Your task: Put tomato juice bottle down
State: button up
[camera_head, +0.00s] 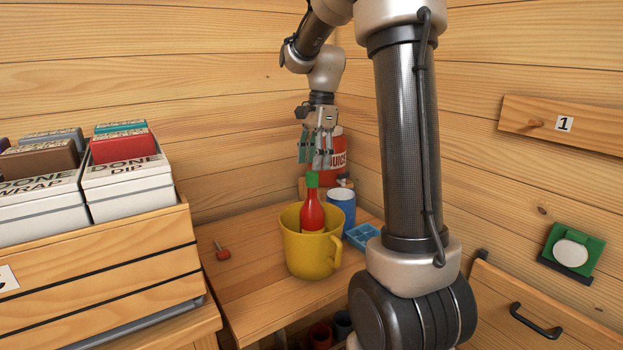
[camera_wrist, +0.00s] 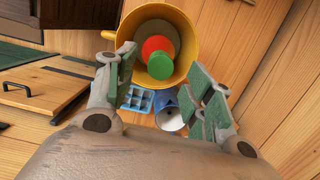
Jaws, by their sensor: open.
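A red bottle with a green cap (camera_head: 312,213) stands inside a yellow mug (camera_head: 311,262) on the wooden table. The wrist view shows the bottle (camera_wrist: 156,46) from above, within the mug's yellow rim (camera_wrist: 119,40). A larger red container lettered "UICE" (camera_head: 338,152) stands in the back corner, partly hidden behind my gripper; I cannot tell which of the two is the tomato juice bottle. My gripper (camera_head: 316,160) is open and empty, pointing down above and behind the mug. Its fingers (camera_wrist: 160,78) are spread apart in the wrist view.
A blue cup (camera_head: 342,204) and a light blue compartment tray (camera_head: 361,236) stand right of the mug. A wooden crate (camera_head: 110,262) with labelled boxes is at left. Wooden walls meet close behind my gripper.

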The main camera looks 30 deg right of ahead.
notch_tip(320, 180, up, 3)
jog(key=shift+s+d+r, duration=0.15)
jog(key=s+a+f+n+t+h, duration=0.1)
jog(key=s+a+n+t, duration=0.1)
jog(key=s+n, duration=0.6)
jog(key=s+a+n+t, duration=0.2)
jog(key=s+a+n, duration=0.2)
jog(key=s+n, duration=0.5)
jog(key=s, duration=0.6)
jog(key=shift+s+f+n+t+h, duration=0.25)
jog(key=shift+f+n+t+h, duration=0.05)
jog(key=shift+f+h, duration=0.1)
jog(key=shift+a, duration=0.1)
